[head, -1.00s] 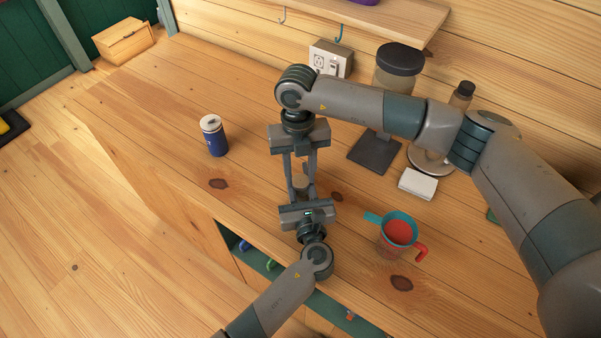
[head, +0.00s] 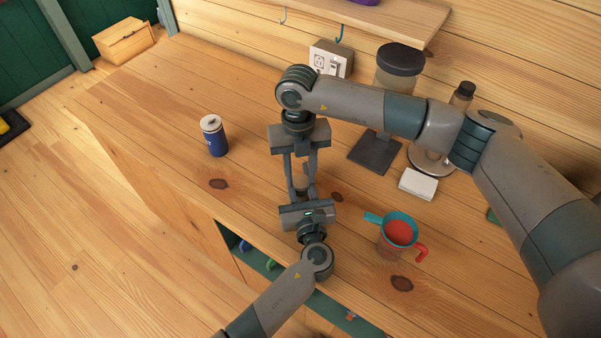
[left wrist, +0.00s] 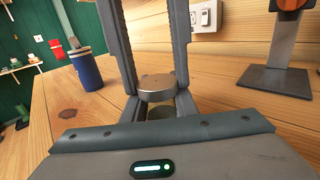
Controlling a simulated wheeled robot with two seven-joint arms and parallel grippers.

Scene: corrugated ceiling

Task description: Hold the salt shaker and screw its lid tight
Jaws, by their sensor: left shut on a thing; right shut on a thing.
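The salt shaker's metal-looking round lid (left wrist: 157,88) shows in the left wrist view between long upright fingers. A darker part of the salt shaker (left wrist: 160,113) sits just below it, mostly hidden by gripper parts. In the head view the salt shaker (head: 301,182) is a small tan shape between the two grippers. My left gripper (head: 302,195) comes up from below and is shut on the shaker's body. My right gripper (head: 300,170) points down from above and is shut on the lid. Whether a gap remains between lid and body cannot be told.
A blue can (head: 214,136) stands to the left. A red cup with a teal strainer (head: 398,234) stands to the right. A white box (head: 418,184), a dark stand (head: 374,151) and a jar (head: 399,65) are behind. The countertop (head: 170,120) around the can is clear.

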